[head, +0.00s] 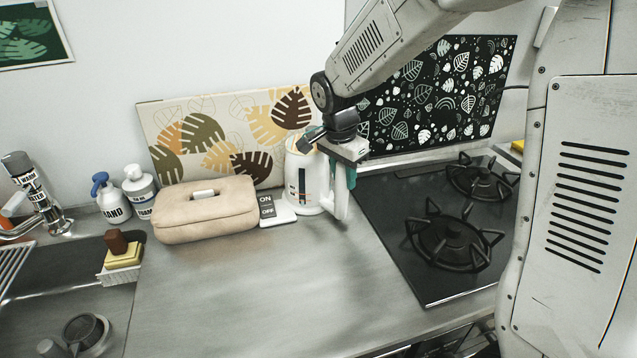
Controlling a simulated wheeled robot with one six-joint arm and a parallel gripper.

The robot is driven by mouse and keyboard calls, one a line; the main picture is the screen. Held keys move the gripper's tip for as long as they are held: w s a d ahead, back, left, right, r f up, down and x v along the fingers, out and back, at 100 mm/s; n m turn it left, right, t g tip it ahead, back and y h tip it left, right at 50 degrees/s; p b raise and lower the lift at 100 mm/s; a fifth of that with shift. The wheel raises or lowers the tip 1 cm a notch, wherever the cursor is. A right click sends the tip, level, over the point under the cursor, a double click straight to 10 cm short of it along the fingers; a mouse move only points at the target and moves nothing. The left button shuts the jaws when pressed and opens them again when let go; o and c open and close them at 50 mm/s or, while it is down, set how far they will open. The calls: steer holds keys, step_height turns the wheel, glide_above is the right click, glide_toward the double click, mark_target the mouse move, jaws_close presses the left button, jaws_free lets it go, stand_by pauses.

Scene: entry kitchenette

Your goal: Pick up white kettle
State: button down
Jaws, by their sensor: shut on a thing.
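The white kettle (297,181) stands upright on the counter, in front of the leaf-patterned boards. Its handle (341,190) is on its right side. My gripper (343,165) comes down from above right and is shut on the kettle at the top of the handle. The gripper and wrist hide part of the kettle's upper right. I cannot tell whether the kettle's base touches the counter.
A beige tissue case (205,210) and an ON/OFF switch plate (271,209) are close on the kettle's left. A black gas hob (437,240) lies right. Soap bottles (110,197) and a sink (60,280) are far left. The counter front (250,290) is clear.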

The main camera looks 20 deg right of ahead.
steer(key=shift+r, duration=0.15)
steer(key=shift+r, duration=1.6)
steer(key=shift+s+r, duration=0.1)
steer(key=shift+s, duration=0.05)
steer(key=s+a+r, duration=0.1)
steer(key=s+a, duration=0.2)
steer(key=s, duration=1.2)
steer(key=shift+s+r, duration=0.2)
